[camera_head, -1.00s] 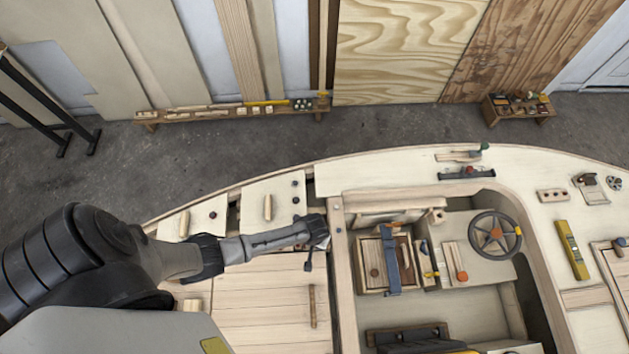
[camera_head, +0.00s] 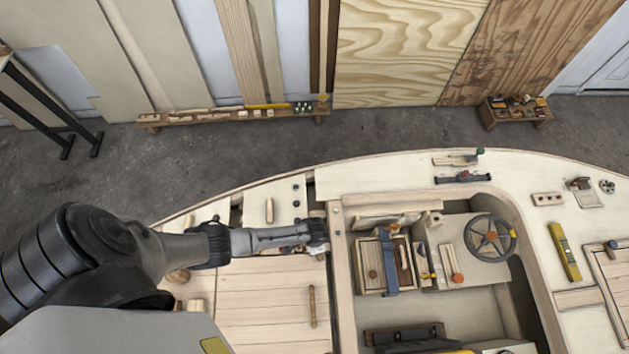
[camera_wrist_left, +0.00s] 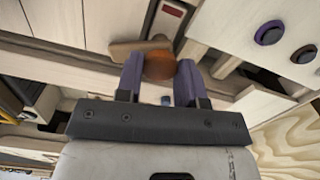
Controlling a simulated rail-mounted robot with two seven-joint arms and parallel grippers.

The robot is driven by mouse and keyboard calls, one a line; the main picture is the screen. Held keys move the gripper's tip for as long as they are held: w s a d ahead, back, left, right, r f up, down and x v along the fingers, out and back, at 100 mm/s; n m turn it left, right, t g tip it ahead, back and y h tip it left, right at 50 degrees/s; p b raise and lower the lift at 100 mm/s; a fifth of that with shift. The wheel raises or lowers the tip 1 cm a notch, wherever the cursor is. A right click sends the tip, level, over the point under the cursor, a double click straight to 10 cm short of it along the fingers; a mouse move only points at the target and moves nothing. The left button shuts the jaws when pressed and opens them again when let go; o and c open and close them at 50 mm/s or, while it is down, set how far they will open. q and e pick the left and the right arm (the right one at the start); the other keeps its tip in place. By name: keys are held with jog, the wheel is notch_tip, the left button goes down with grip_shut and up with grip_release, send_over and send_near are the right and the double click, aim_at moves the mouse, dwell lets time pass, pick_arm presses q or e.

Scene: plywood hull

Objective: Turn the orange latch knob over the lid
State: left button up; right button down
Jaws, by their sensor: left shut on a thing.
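The orange latch knob (camera_wrist_left: 159,66) shows in the left wrist view between my left fingers, with a pale wooden latch bar (camera_wrist_left: 126,48) beside it. My left gripper (camera_wrist_left: 160,75) is shut on the knob. In the head view my left gripper (camera_head: 322,242) is at the upper right corner of the slatted wooden lid (camera_head: 255,300), and hides the knob there. A wooden handle (camera_head: 312,306) lies on the lid. I cannot tell whether the latch bar overlaps the lid. My right gripper is not in view.
A pale panel with dark knobs (camera_head: 296,195) lies just beyond the gripper. The cockpit on the right holds a wooden box with a blue strap (camera_head: 389,262) and a steering wheel (camera_head: 490,238). A yellow level (camera_head: 564,250) lies on the right deck.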

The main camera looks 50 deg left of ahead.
pick_arm(q)
jog(key=shift+m, duration=2.2)
jog(key=o, duration=0.9)
jog(key=shift+r, duration=0.15)
jog(key=shift+r, duration=0.25)
notch_tip(320, 180, up, 13)
jog(key=shift+p, duration=0.85)
